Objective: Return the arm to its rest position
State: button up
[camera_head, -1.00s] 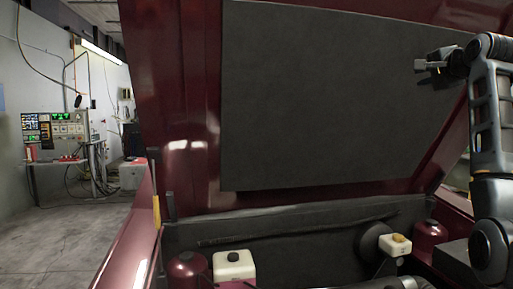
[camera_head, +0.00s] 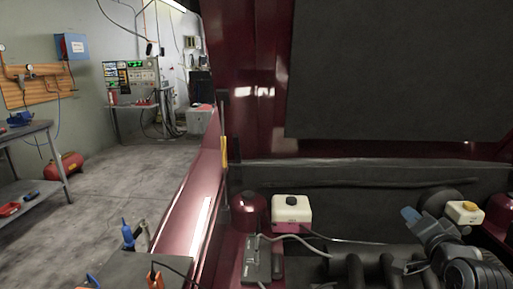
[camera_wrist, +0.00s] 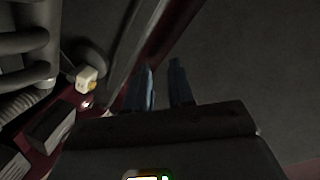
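My arm is at the lower right of the head view, bent low over the engine bay. My gripper (camera_head: 410,214) is at its end, with a bluish finger tip pointing up and left. In the wrist view, the two dark blue fingers of my gripper (camera_wrist: 161,70) stand apart with an empty gap between them. Nothing is held. Part of the arm is cut off by the bottom right of the head view.
The raised hood (camera_head: 400,70) hangs over the bay. A white reservoir (camera_head: 291,212) and a yellow-capped one (camera_head: 465,211) stand at the back. Black engine pipes (camera_head: 370,268) lie below. A workbench (camera_head: 25,132) and open floor are left.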

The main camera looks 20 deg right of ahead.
jog(key=s+a+f+n+y, duration=0.1)
jog(key=s+a+f+n, duration=0.2)
jog(key=s+a+f, duration=0.45)
jog(key=s+a+f+n+y, duration=0.2)
jog(key=s+a+f+n, duration=0.15)
jog(key=s+a, duration=0.65)
jog(key=s+a+r+n+y, duration=0.1)
jog(key=s+a+r+n, duration=0.1)
jog(key=s, duration=0.5)
jog(key=s+a+r+n+y, duration=0.1)
jog(key=s+a+r+n, duration=0.1)
jog(key=s, duration=0.6)
jog(key=s+a+r+n+y, duration=0.1)
jog(key=s+a+r+n, duration=0.1)
jog(key=s+a, duration=0.3)
jog(key=s+n, duration=0.1)
jog(key=s, duration=0.2)
jog(key=shift+a+r+n, duration=0.25)
jog(key=shift+a+n, duration=0.05)
jog(key=shift+n, duration=0.05)
jog(key=shift+c, duration=0.5)
